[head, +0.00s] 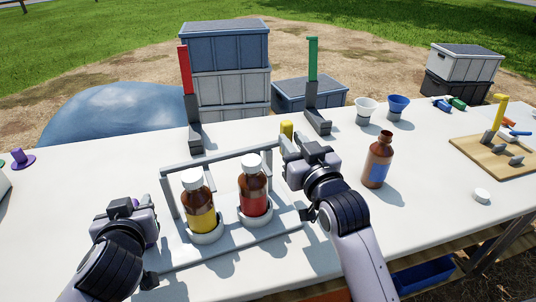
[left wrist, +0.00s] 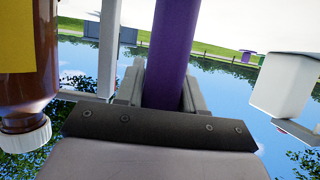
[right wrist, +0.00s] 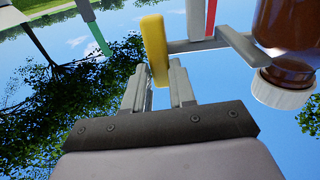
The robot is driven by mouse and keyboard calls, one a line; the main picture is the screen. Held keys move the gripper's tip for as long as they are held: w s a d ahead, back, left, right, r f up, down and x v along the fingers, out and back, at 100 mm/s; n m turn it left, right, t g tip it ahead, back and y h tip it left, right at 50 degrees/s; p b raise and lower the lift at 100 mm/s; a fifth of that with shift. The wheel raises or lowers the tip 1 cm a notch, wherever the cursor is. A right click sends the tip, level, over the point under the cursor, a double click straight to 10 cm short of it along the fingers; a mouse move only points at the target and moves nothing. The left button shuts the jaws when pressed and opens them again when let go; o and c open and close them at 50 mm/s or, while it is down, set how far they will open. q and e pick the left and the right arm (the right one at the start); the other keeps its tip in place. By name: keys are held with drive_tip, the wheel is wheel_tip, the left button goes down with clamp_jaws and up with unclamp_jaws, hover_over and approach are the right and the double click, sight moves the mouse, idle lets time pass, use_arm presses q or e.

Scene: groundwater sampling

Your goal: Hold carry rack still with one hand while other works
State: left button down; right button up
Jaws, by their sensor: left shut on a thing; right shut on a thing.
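The grey carry rack (head: 215,160) stands on the white table with two brown bottles in its round holders. The left bottle (head: 198,200) has a yellow label and the right bottle (head: 253,186) a red one; both have white caps. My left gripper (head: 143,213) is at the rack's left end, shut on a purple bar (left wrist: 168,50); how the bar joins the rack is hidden. My right gripper (head: 289,148) is beside the rack's right end, shut on a yellow piece (right wrist: 155,48), which also shows in the head view (head: 287,128).
An uncapped brown bottle (head: 378,162) with a blue label stands to the right, a white cap (head: 481,195) further right. Red (head: 186,75) and green (head: 313,60) uprights, a white funnel (head: 366,108) and a blue funnel (head: 397,106) are behind. A wooden board (head: 485,160) is far right.

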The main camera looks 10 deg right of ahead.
use_arm(q)
drive_tip(key=shift+d, duration=0.15)
use_arm(e)
drive_tip(key=o, duration=0.9)
drive_tip(key=shift+s+a, duration=0.1)
drive_tip(key=shift+a, duration=0.2)
drive_tip(key=shift+o, duration=0.2)
drive_tip(key=shift+s+d+f, duration=0.1)
drive_tip(key=s, duration=0.7)
drive_tip(key=shift+s+d, duration=0.35)
drive_tip(key=shift+d, duration=0.05)
use_arm(q)
drive_tip(key=c, duration=0.6)
unclamp_jaws()
drive_tip(key=shift+c, duration=0.2)
